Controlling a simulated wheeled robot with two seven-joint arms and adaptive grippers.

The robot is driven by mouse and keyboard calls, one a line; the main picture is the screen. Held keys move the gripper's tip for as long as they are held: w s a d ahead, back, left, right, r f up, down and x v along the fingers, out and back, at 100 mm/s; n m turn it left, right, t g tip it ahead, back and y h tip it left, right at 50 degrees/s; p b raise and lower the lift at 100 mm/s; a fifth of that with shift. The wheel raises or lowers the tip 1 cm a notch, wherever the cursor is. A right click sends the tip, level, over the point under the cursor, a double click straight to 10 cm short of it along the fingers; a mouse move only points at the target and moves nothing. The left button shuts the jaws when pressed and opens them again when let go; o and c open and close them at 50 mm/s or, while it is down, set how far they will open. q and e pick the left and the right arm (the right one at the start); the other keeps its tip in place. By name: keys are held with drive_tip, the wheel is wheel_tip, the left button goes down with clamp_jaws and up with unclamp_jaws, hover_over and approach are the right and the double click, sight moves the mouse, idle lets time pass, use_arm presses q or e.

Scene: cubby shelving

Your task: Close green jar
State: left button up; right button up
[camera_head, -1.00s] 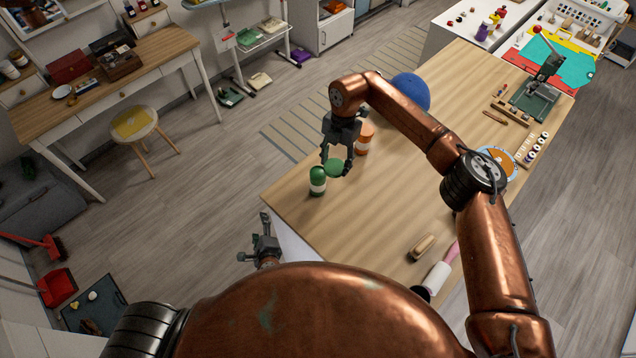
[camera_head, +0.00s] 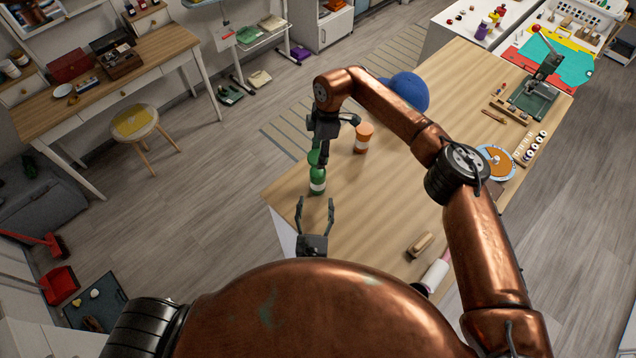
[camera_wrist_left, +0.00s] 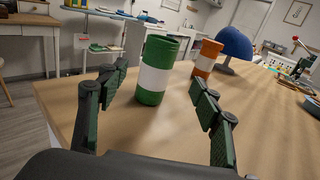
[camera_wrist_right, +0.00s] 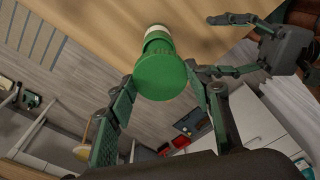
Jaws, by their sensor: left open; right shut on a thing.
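The green jar (camera_head: 317,183) with a white band stands upright near the table's front left corner. Its top looks open in the left wrist view (camera_wrist_left: 157,75). My right gripper (camera_head: 320,160) is shut on the round green lid (camera_wrist_right: 160,76) and holds it close above the jar. My left gripper (camera_head: 315,203) is open and empty, on the near side of the jar. Its two fingers point toward the jar, apart from it, in the left wrist view (camera_wrist_left: 160,85).
An orange jar (camera_head: 363,138) with a white band stands behind and right of the green jar. A blue dome (camera_head: 410,90) stands farther back. A wooden-backed brush (camera_head: 420,245) lies near the front right. The table (camera_head: 385,195) is bare between them.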

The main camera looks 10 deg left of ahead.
sight(318, 174)
use_arm(q)
drive_tip(key=shift+w, duration=0.1)
drive_tip(key=w, duration=0.4)
drive_tip(key=w+a, duration=0.1)
drive_tip(key=w, duration=0.6)
drive_tip(key=shift+w+a, duration=0.25)
drive_tip(key=shift+w, duration=0.15)
drive_tip(key=shift+c, duration=0.2)
clamp_jaws()
